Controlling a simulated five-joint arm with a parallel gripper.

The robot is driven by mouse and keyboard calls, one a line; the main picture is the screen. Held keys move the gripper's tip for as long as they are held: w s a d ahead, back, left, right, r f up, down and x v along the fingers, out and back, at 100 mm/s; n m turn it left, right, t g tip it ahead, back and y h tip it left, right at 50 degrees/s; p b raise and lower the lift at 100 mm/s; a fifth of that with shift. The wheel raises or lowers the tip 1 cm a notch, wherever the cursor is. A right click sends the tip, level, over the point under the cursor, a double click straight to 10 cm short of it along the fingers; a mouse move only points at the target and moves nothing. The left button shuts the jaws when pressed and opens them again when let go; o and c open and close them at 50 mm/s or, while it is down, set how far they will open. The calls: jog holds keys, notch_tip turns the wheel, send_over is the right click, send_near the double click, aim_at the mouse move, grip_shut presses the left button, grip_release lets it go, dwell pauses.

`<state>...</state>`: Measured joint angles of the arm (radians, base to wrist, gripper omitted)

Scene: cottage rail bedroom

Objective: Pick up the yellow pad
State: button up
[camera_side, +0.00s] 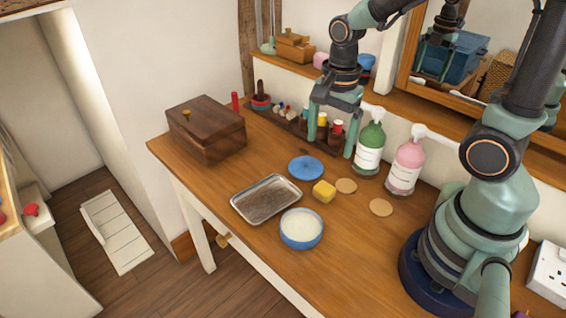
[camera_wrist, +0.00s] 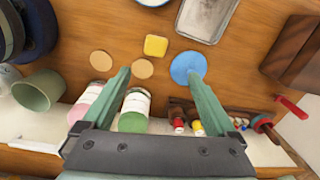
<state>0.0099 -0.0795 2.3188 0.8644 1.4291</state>
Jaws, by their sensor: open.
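The yellow pad (camera_side: 324,191) is a small block lying on the wooden table, between the blue disc and a round cork coaster. It also shows in the wrist view (camera_wrist: 155,46), beyond my fingertips and near the top middle. My gripper (camera_side: 331,146) is open and empty, pointing down above the back of the table, behind the pad. In the wrist view my gripper (camera_wrist: 158,78) has its two fingers spread apart, with a cork coaster seen between them. The pad is fully visible and apart from the fingers.
A blue disc (camera_side: 306,168), a metal tray (camera_side: 266,199) and a blue bowl (camera_side: 301,228) lie around the pad. A green bottle (camera_side: 370,147) and a pink bottle (camera_side: 406,166) stand behind it. A wooden box (camera_side: 206,129) is at left.

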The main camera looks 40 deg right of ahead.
jog(key=f+m, duration=0.1)
jog(key=m, duration=0.1)
send_over(326, 186)
notch_tip(326, 186, down, 7)
jog(key=shift+w+a, duration=0.1)
jog(key=shift+w, duration=0.05)
jog(key=f, duration=0.3)
jog(key=shift+s+f, duration=0.2)
jog(key=shift+f, duration=0.9)
grip_shut()
jog(key=shift+w+r, duration=0.1)
jog(key=shift+r, duration=0.05)
